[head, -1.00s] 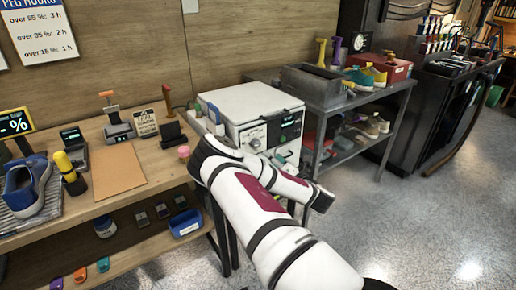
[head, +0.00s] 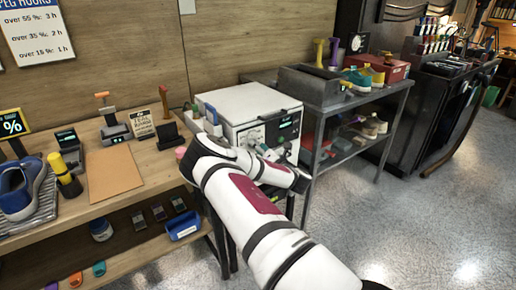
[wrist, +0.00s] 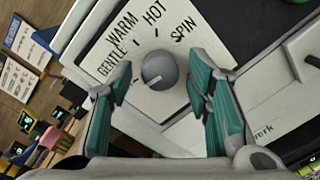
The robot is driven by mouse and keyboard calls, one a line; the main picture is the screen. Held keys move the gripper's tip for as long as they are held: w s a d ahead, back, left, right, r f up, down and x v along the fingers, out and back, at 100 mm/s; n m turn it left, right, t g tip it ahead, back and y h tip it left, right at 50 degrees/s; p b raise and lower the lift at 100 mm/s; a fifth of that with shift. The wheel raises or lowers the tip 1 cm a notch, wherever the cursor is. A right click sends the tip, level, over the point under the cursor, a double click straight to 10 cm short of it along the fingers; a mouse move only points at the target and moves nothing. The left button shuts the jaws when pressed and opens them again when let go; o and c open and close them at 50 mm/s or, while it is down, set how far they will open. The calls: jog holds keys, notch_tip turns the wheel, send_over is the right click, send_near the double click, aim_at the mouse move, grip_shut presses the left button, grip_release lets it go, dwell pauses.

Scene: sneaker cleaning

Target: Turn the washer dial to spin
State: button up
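The washer (head: 245,102) is a white box with a control panel on its front, at the right end of the wooden bench. In the wrist view its grey round dial (wrist: 158,70) sits on a white label (wrist: 115,62) reading GENTLE, WARM, HOT and SPIN. A pale mark shows on the dial's lower-left part; I cannot tell for sure which setting it selects. My gripper (wrist: 160,82) is open, with teal-padded fingers on either side of the dial and a visible gap to it. In the head view my gripper (head: 267,153) is before the panel, partly hidden by my arm.
A dark knob (wrist: 314,61) shows at the wrist view's right edge. A lit display (head: 288,122) is on the washer's front. A metal shelf (head: 345,101) with shoes and a grey bin stands to the right. The floor in front is clear.

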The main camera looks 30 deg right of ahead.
jog(key=c, duration=0.8)
jog(key=shift+c, duration=0.2)
jog(key=shift+m+p, duration=0.3)
jog(key=shift+p, duration=0.05)
jog(key=shift+f+m+y+p, duration=0.2)
jog(key=shift+m+p, duration=0.55)
jog(key=shift+m, duration=4.3)
jog(key=shift+r+m+y+p, duration=0.1)
jog(key=shift+m+y+p, duration=0.45)
jog(key=shift+m, duration=4.45)
jog(key=shift+f+m+y+p, duration=0.1)
jog(key=shift+m+p, duration=0.85)
jog(key=shift+m, duration=4.1)
